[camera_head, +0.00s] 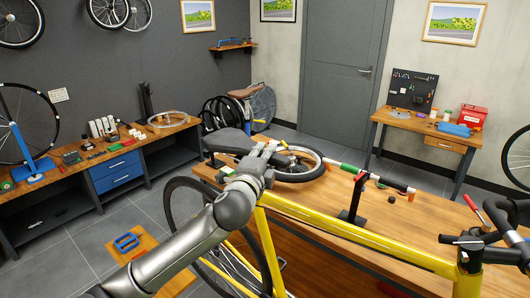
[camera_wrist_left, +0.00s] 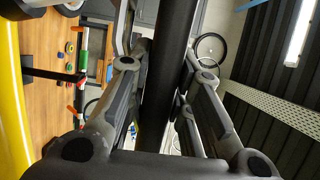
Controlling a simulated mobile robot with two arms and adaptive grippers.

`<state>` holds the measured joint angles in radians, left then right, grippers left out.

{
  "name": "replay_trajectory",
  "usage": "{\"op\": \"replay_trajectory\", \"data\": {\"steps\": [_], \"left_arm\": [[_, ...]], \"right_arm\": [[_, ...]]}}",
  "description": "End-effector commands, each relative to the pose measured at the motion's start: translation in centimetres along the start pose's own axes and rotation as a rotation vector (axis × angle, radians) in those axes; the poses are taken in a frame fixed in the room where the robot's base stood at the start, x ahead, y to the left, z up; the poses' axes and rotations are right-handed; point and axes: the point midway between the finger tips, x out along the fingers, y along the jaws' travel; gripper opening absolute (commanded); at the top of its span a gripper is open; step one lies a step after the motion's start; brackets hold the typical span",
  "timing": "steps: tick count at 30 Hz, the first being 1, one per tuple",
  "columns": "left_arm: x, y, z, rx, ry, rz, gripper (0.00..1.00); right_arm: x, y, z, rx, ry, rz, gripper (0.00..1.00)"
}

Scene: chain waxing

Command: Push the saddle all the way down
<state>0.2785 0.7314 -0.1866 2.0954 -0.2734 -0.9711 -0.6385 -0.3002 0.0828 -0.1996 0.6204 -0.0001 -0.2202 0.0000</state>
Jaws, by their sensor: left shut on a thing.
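The black saddle (camera_head: 228,140) sits at the rear of the yellow bike frame (camera_head: 350,236), in the middle of the head view. My left gripper (camera_head: 268,151) is at the saddle's front end. In the left wrist view its fingers (camera_wrist_left: 160,85) lie on both sides of a long black bar (camera_wrist_left: 168,50), which looks like the saddle's nose, and are shut on it. My arm hides the seatpost, so I cannot tell how far the saddle is down. My right gripper is in neither view.
The wooden workbench (camera_head: 330,215) stands behind the frame, with a wheel (camera_head: 300,165) and a black stand (camera_head: 353,200) on it. Black handlebars (camera_head: 490,235) are at the right. A low stool with a blue item (camera_head: 127,242) is on the floor at the left.

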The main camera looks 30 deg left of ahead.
Motion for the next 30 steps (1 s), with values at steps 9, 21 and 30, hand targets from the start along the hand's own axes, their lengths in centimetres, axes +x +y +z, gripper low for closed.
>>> {"op": "replay_trajectory", "data": {"steps": [9, 21, 30], "left_arm": [[0.0, -0.3, -0.1, -0.001, 0.003, -0.004, 0.42], [-0.8, -0.2, -0.1, 0.0, 0.003, -0.003, 0.42], [-6.7, -0.1, -0.1, -0.001, 0.005, -0.002, 0.42]], "right_arm": [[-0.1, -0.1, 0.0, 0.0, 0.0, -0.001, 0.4], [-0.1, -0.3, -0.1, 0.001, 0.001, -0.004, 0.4], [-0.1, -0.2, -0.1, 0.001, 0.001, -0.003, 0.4]]}}
